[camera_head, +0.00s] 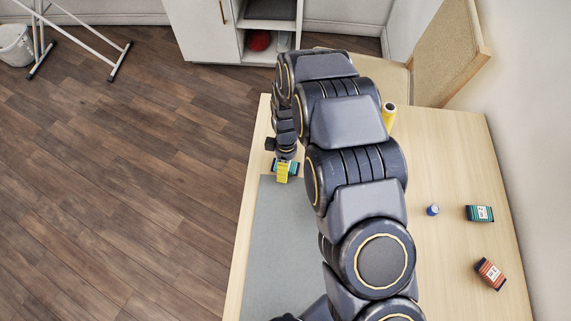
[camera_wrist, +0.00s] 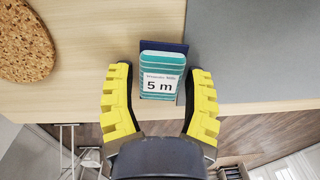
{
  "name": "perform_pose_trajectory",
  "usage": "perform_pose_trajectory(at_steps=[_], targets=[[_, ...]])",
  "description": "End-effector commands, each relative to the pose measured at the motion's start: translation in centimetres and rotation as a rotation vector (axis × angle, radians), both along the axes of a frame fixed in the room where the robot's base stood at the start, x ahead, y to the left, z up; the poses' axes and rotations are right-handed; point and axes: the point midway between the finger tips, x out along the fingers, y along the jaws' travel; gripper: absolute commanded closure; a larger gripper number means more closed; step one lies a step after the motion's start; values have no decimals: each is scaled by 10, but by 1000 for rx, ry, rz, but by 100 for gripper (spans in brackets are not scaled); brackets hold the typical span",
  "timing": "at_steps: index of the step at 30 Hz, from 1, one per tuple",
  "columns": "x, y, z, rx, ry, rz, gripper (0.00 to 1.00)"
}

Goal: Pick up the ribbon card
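The ribbon card (camera_wrist: 160,85), wound in teal and white stripes on a dark blue backing, carries a white label reading "5 m". In the wrist view it is between the two yellow fingers of my gripper (camera_wrist: 160,70), which is open around it. A small gap shows between the left finger and the card; the right finger is very close to the card's edge, and I cannot tell if it touches. In the head view my gripper (camera_head: 283,171) is at the table's left side, with blue-teal ends of the card (camera_head: 293,169) showing beside the yellow finger.
A grey mat (camera_head: 268,240) lies close by on the wooden table (camera_head: 455,150). A yellow spool (camera_head: 389,113), a small blue spool (camera_head: 433,210), a teal packet (camera_head: 479,213) and a red-orange packet (camera_head: 490,273) are to the right. A round cork piece (camera_wrist: 24,45) shows in the wrist view.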

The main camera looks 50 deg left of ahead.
Motion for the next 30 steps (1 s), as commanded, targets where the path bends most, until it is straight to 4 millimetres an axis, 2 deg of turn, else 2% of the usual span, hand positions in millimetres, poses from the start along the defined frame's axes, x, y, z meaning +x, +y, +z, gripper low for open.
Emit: perform_pose_trajectory(at_steps=[2,12,17,22,30], targets=[[0,0,0,0,0,0,80],[0,0,1,0,0,-1,80],[0,0,8,1,0,-1,80],[0,0,33,1,1,-1,80],[-20,-38,84,3,0,-1,80]])
